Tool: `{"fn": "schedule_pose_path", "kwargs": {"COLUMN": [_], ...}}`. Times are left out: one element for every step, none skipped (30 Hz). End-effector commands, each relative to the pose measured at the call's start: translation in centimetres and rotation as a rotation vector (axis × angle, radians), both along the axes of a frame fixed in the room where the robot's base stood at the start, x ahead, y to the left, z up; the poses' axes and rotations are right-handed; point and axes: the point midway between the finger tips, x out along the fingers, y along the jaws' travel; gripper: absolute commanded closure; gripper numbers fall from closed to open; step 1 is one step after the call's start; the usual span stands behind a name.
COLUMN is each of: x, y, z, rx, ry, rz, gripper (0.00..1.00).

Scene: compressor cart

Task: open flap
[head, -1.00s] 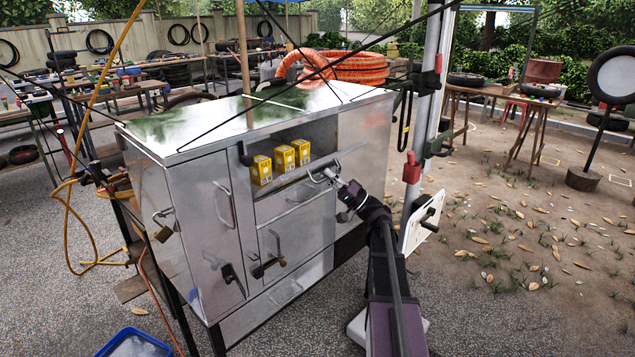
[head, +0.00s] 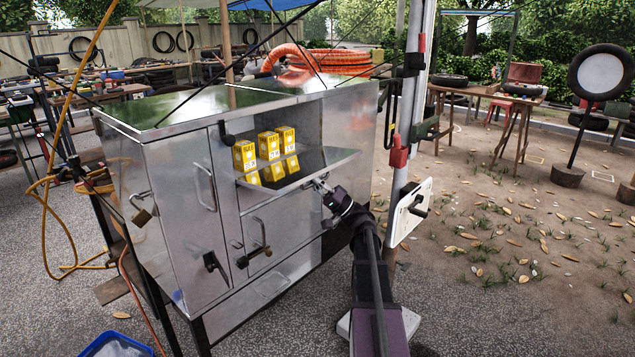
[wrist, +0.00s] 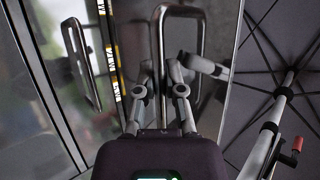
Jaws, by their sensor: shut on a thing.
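The flap (head: 318,163) is a shiny metal panel on the front of the cart's cabinet (head: 155,165). It is swung down to a roughly level pose, below an open compartment (head: 306,122). My gripper (head: 318,184) is at the flap's outer edge, shut on the flap's handle. In the wrist view, the handle (wrist: 163,38) is a metal loop, with one bar between the fingers of my gripper (wrist: 160,88). The exact finger contact is partly hidden in the head view.
Yellow boxes (head: 268,146) stand in the compartment, with their reflections on the flap. A padlock (head: 142,217) hangs on the cabinet's left side. A post with a white crank plate (head: 409,212) stands close right of my arm. Open ground lies farther right.

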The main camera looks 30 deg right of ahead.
Motion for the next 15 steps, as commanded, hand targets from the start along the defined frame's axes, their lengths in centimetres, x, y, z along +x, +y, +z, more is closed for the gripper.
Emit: {"fn": "schedule_pose_path", "kwargs": {"x": [-0.07, -0.06, -0.05, -0.03, -0.03, -0.01, -0.02, -0.02, -0.02, -0.02, -0.03, -0.05, -0.06, -0.06, -0.08], "y": [0.01, -0.02, -0.05, -0.06, -0.08, -0.10, -0.11, -0.13, -0.15, -0.16, -0.18, -0.20, -0.22, -0.23, -0.25], "z": [-0.73, -0.88, -1.06, -1.17, -1.26, -1.36, -1.43, -1.47, -1.52, -1.54, -1.55, -1.56, -1.56, -1.55, -1.53], "rx": [0.000, 0.000, 0.001, 0.001, 0.001, 0.001, 0.001, 0.002, 0.002, 0.003, 0.003, 0.002, 0.002, 0.003, 0.004], "ry": [-0.001, -0.002, -0.002, -0.002, -0.002, -0.003, -0.003, -0.003, -0.003, -0.004, -0.004, -0.004, -0.004, -0.004, -0.005], "rz": [0.001, 0.001, 0.000, 0.000, -0.001, -0.001, -0.001, -0.002, -0.002, -0.002, -0.002, -0.003, -0.003, -0.004, -0.003], "gripper": [1.00, 1.00, 1.00, 1.00, 1.00, 1.00, 1.00, 1.00, 1.00, 1.00, 1.00, 1.00, 1.00, 1.00, 1.00]}}
